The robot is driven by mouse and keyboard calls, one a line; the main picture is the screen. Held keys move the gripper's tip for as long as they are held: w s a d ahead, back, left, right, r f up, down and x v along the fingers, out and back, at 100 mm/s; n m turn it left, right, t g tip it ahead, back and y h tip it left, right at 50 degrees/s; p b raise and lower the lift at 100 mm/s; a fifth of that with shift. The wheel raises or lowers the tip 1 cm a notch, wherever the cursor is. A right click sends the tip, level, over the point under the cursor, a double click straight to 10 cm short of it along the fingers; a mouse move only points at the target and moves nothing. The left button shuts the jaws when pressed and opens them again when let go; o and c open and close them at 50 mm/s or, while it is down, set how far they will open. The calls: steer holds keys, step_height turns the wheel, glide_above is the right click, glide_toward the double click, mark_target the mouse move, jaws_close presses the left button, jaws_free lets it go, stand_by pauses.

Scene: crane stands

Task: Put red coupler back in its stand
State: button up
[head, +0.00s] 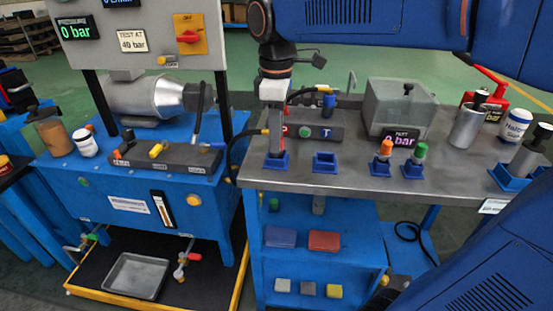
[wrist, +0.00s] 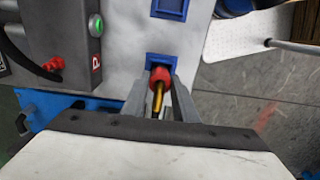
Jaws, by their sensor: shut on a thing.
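In the wrist view, a red coupler (wrist: 159,76) with a brass stem sits between the two grey fingers of my gripper (wrist: 160,92), which is shut on it. A blue square stand (wrist: 160,59) lies right at the coupler's far end. The coupler overlaps the stand's near part, and I cannot tell whether it is seated inside. In the head view, my gripper (head: 276,150) points down at the leftmost blue stand (head: 277,167) on the grey bench. My gripper hides the coupler there.
An empty blue stand (head: 325,163) is to the right, then an orange coupler (head: 385,150) and a green coupler (head: 419,153) in stands. A manifold block (head: 335,133) with a hose is just behind. The blue test rig (head: 150,185) is left, past the bench edge.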

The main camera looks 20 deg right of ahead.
steer(key=shift+f, duration=0.25)
steer(key=o, duration=1.2)
steer(key=shift+f, duration=0.1)
steer(key=shift+r, duration=2.5)
